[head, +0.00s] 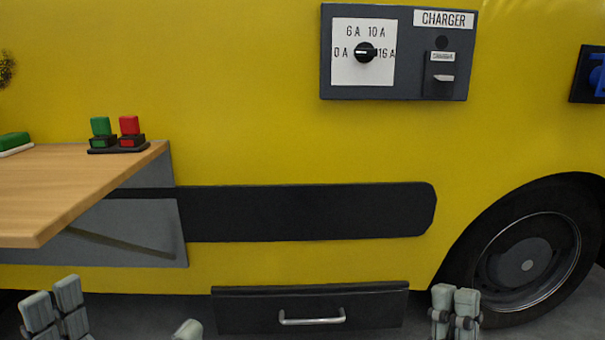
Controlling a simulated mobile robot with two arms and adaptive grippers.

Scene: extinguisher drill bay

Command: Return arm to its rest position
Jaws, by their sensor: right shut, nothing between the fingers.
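My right gripper (455,302) shows at the bottom right of the head view. Its grey fingertips are together and hold nothing. It is in front of the yellow vehicle side, just right of the black drawer and clear of the charger panel above. My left gripper (121,312) shows at the bottom left, below the wooden table. Its grey fingertips are wide apart, with nothing seen between them. The rest of both arms is out of view.
The wooden shelf (75,180) juts out at left, bearing green and red switches (118,135). The charger panel (340,88) with a dial is on the yellow wall (230,90). Below are a black drawer (250,312) with a handle and a wheel (525,260). A blue fitting (597,75) is far right.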

